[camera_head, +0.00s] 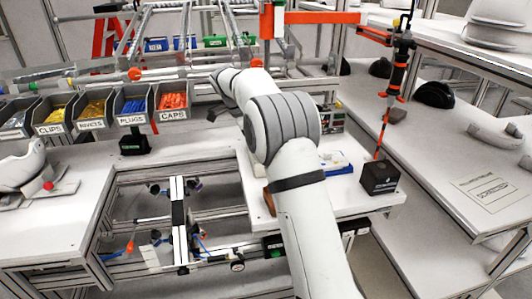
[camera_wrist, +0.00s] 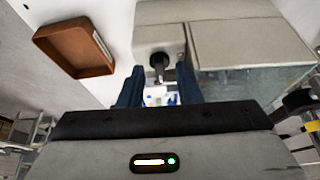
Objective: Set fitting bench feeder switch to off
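In the wrist view, a small black knob (camera_wrist: 158,62) sticks out from the face of a beige-grey box (camera_wrist: 160,28); it looks like the feeder switch, but I see no label and cannot read its setting. My gripper (camera_wrist: 160,77) has its two dark blue fingers spread apart, one on each side of the knob as seen from the wrist. I cannot tell whether either finger touches it. In the head view my arm covers the gripper and the switch.
A brown tray (camera_wrist: 75,45) lies beside the box. In the head view, labelled bins (camera_head: 172,115) stand at the back left. A black block (camera_head: 380,177) stands on the bench's right corner, below a hanging orange-and-black tool (camera_head: 398,70). An open frame (camera_head: 178,220) is at front left.

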